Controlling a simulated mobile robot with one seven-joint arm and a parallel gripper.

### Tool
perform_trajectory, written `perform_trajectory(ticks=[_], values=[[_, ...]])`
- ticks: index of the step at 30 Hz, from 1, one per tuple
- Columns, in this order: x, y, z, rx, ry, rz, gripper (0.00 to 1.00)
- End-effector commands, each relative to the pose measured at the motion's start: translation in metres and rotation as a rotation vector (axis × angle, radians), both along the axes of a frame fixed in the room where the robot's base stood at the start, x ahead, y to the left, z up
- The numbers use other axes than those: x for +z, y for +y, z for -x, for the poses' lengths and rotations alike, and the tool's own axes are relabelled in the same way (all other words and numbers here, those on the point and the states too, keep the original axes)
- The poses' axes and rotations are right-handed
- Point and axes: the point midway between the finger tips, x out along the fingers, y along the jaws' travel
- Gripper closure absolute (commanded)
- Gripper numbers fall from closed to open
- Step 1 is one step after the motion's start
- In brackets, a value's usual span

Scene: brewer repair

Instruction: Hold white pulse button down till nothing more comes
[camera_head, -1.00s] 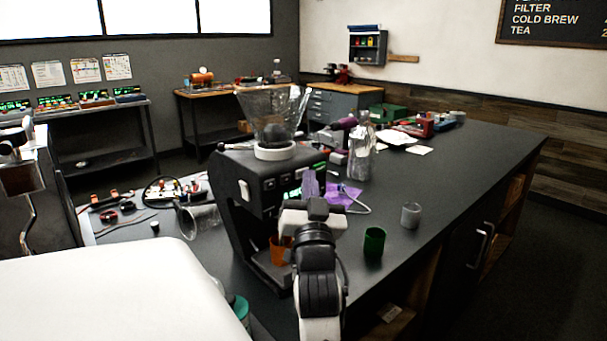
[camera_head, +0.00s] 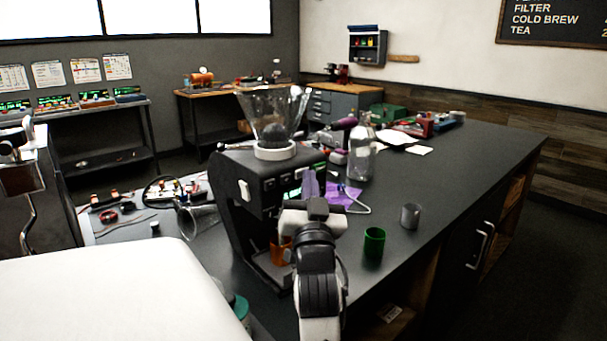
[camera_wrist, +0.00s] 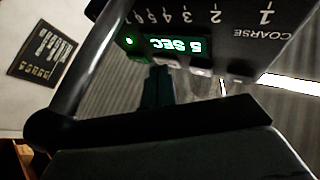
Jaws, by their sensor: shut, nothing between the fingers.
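The dark grinder (camera_head: 235,205) with a clear hopper (camera_head: 272,118) stands on the near part of the counter. In the wrist view its lit green display (camera_wrist: 175,47) reads "5 SEC", with several small pale buttons (camera_wrist: 198,72) along the panel edge next to it. I cannot tell which is the pulse button. My gripper (camera_wrist: 158,76) is shut and empty, its dark fingertips close to the buttons; contact cannot be made out. In the head view my wrist hides part of the grinder's front. An orange cup (camera_head: 279,250) stands under the grinder, partly hidden.
A green cup (camera_head: 374,243) and a grey cup (camera_head: 410,216) stand on the counter right of my wrist. A clear bottle (camera_head: 361,155) and a purple cloth (camera_head: 347,197) are behind. The counter's right side is mostly clear.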

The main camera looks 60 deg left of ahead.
Motion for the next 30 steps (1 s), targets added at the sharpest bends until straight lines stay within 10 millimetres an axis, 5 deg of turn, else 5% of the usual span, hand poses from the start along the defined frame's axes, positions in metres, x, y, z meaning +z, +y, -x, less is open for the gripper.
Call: perform_trajectory(ticks=[30], values=[[0.0,-0.025,-0.003,-0.001,0.0,-0.001,1.0]])
